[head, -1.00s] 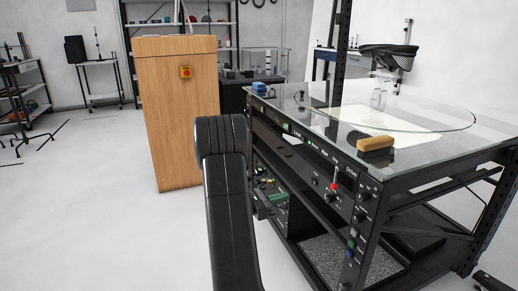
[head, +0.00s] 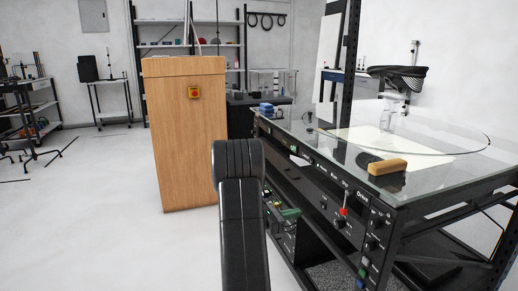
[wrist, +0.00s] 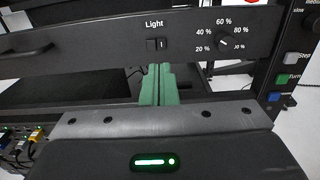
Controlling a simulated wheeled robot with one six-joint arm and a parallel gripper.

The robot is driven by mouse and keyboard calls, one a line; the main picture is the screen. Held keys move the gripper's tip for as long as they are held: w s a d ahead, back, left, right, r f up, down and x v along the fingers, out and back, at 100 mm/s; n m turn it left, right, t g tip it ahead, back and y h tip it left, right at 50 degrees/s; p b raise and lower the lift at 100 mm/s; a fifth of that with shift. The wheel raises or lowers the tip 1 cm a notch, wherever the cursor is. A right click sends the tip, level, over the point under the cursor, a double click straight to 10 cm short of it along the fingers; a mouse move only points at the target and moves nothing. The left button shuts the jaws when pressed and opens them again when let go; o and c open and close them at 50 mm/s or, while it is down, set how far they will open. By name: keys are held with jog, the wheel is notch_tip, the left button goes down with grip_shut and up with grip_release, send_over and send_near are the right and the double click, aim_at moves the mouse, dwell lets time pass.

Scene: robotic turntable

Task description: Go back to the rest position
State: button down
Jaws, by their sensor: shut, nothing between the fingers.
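My gripper (wrist: 160,72) shows in the wrist view as two green fingers pressed together, with nothing between them. It is in front of a black panel (wrist: 100,48) with a Light switch (wrist: 157,44) and a percentage dial (wrist: 223,40). The fingertips appear just below the switch; I cannot tell whether they touch the panel. In the head view, my black arm rises in the lower middle and hides most of the gripper. A green part (head: 290,213), apparently the fingers, shows to its right beside the rack front.
The black rack (head: 372,222) with a glass top (head: 440,170) stands close on the right. A wooden cabinet (head: 187,145) stands behind my arm.

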jog(key=shift+v, duration=1)
jog(key=shift+d, duration=0.15)
